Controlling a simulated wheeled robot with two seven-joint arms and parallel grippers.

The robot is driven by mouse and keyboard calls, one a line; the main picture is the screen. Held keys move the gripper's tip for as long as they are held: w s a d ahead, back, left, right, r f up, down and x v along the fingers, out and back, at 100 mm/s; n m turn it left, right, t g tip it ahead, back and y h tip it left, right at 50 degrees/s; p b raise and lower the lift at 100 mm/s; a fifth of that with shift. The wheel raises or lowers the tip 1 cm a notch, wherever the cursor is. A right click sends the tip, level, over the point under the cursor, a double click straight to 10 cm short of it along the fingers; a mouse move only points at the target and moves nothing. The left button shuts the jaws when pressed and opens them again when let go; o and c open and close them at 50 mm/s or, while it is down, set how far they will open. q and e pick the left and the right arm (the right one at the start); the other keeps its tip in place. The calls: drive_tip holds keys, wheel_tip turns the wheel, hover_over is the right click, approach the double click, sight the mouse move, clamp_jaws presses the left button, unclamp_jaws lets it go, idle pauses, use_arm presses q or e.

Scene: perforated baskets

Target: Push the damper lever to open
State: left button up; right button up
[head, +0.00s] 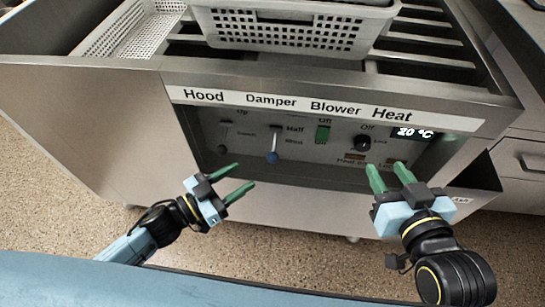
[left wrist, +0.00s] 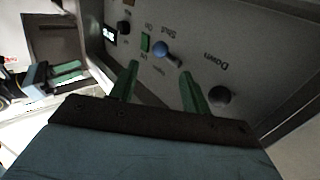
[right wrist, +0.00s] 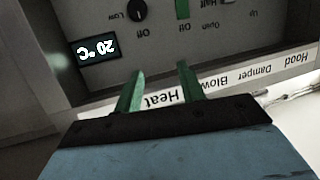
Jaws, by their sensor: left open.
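The damper lever (head: 273,157) has a blue knob at the low end of its pale stick, under the "Damper" label, pointing down beside the "Half" and "Shut" markings. Its blue knob also shows in the left wrist view (left wrist: 159,48), beyond the gap between the fingers. My left gripper (head: 245,174) is open and empty, in front of the panel, left of and slightly below the lever in the head view, apart from it. My right gripper (head: 386,168) is open and empty, in front of the panel's heat section, well right of the lever.
The control panel also has a dark hood lever (head: 222,149), a green blower switch (head: 323,134), a heat knob (head: 363,142) and a 20 °C display (head: 414,133). A perforated basket (head: 290,32) stands on the counter above. The floor in front is free.

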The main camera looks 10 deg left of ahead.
sight(273, 157)
use_arm(q)
drive_tip(key=b+x, duration=0.2)
drive_tip(key=x, duration=0.8)
drive_tip(key=shift+f+b, duration=0.15)
drive_tip(key=shift+b, duration=0.2)
drive_tip(key=shift+w+d, duration=0.2)
use_arm(e)
wheel_tip(273, 157, up, 12)
drive_tip(key=a+t+y, duration=0.2)
drive_tip(key=t, duration=0.6)
drive_tip(key=shift+s+f+y, duration=0.15)
drive_tip(key=shift+s+y, duration=0.25)
use_arm(q)
drive_tip(key=shift+c, duration=0.4)
clamp_jaws()
